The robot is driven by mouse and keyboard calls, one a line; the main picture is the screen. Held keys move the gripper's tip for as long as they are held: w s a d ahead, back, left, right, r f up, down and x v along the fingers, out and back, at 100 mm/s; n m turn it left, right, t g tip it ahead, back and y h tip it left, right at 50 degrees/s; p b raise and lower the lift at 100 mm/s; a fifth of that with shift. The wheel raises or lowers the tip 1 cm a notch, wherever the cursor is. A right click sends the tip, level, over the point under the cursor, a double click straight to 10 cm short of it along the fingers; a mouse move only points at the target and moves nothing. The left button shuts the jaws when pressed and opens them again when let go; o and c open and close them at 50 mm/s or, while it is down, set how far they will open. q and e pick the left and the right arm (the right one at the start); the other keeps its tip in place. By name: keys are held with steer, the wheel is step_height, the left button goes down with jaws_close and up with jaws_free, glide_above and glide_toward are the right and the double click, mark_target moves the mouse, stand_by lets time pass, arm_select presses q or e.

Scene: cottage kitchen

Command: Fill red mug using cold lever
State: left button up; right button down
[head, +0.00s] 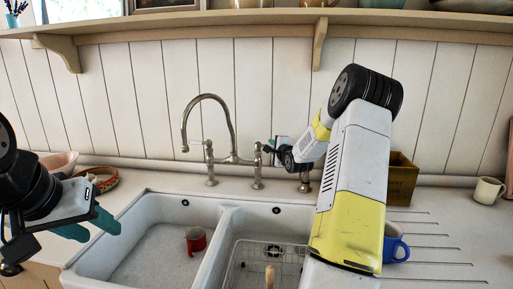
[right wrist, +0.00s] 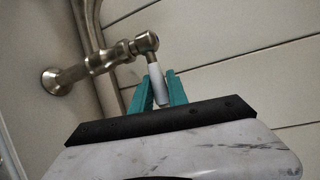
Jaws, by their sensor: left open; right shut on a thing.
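The red mug (head: 196,241) is in the left basin of the white sink (head: 150,250), below the spout end of the metal tap (head: 186,146). No water is visible at the spout. The tap has a left lever (head: 197,142) and a right lever, the one at my right gripper (head: 272,149). In the right wrist view, my right gripper (right wrist: 159,92) is shut on the white handle of the right lever (right wrist: 157,80). My left gripper (head: 92,222) is open and empty, at the left over the counter and sink edge. Labels on the levers cannot be read.
A wire rack (head: 262,265) is in the right basin. A blue mug (head: 394,246), partly behind my right arm, is on the drainboard. A wooden box (head: 402,178) and a cream mug (head: 488,190) stand behind it. A basket (head: 101,178) is back left. A shelf (head: 250,27) runs above.

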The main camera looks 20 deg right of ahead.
steer(key=shift+s+a+f, duration=0.1)
steer(key=shift+f, duration=0.15)
stand_by(0.4)
steer(key=shift+s+a+m+g+h, duration=0.15)
steer(key=shift+s+m+h, duration=0.1)
steer(key=shift+m+h, duration=0.4)
steer(key=shift+s+a+m+g+h, duration=0.1)
steer(key=shift+s+a+m+h, duration=0.1)
steer(key=shift+m+h, duration=0.5)
steer(key=shift+s+a+m+g+h, duration=0.15)
steer(key=shift+s+m+h, duration=0.15)
steer(key=shift+h, duration=0.65)
steer(key=c, duration=1.3)
jaws_free()
steer(key=shift+r, duration=0.1)
steer(key=v, duration=0.7)
steer(key=shift+s+a, duration=0.1)
steer(key=shift+s, duration=0.2)
